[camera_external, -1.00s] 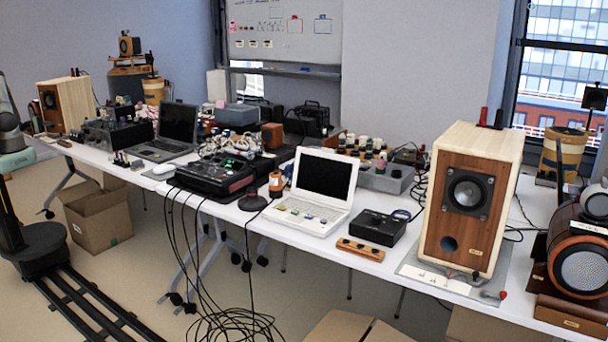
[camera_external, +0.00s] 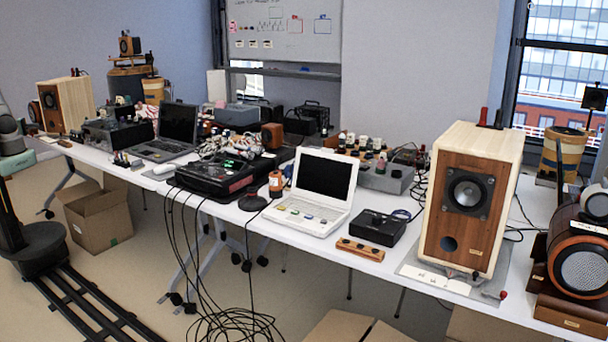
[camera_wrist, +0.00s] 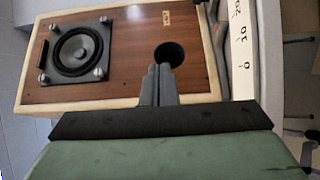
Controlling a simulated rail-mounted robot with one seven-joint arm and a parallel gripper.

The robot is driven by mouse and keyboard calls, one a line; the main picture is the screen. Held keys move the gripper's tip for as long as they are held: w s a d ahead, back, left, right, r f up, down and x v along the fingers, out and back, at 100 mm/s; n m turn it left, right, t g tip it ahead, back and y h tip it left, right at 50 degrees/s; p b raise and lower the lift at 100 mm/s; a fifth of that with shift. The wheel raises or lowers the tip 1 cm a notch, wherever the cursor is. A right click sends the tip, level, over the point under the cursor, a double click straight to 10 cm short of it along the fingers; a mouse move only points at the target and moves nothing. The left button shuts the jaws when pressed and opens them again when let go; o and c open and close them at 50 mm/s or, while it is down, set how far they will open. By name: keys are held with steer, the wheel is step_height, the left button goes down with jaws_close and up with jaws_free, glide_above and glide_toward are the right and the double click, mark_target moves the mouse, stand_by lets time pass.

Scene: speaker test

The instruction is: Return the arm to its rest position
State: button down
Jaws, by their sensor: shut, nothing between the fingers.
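My gripper (camera_wrist: 158,70) is in the wrist view, with its two grey fingers together and nothing between them. The fingers point at the wooden front of a loudspeaker (camera_wrist: 120,90), which appears turned on its side, and they overlap the lower edge of its dark round port. I cannot tell the gap between fingertips and speaker. In the external view only part of my arm (camera_external: 8,128) shows at the left edge, above my dark base on the floor rail. The gripper itself is outside that view.
A long white table (camera_external: 225,212) carries a laptop (camera_external: 325,180), electronics and a large wooden speaker (camera_external: 470,190) at right. Another wooden speaker (camera_external: 66,105) stands at the far left end, near my arm. Black cables (camera_external: 235,325) hang to the floor; a cardboard box (camera_external: 95,215) sits below.

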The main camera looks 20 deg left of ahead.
steer(key=s+d+r+m+g+p, duration=0.1)
steer(key=d+r+m+g, duration=0.1)
steer(key=d+g, duration=0.45)
steer(key=s+d+r+m+g+p, duration=0.1)
steer(key=d+r+m+g, duration=0.2)
steer(key=d+g, duration=0.35)
steer(key=s+d+r+m+y, duration=0.2)
steer(key=s+d+r+y, duration=0.1)
steer(key=y, duration=0.3)
steer(key=s+d+r+m+y+p, duration=0.1)
steer(key=s+d+r+y, duration=0.2)
steer(key=d+y, duration=0.2)
steer(key=shift+s+d+r+m+y, duration=0.25)
steer(key=shift+m+y, duration=0.15)
steer(key=shift+y, duration=0.5)
steer(key=shift+w+a, duration=0.1)
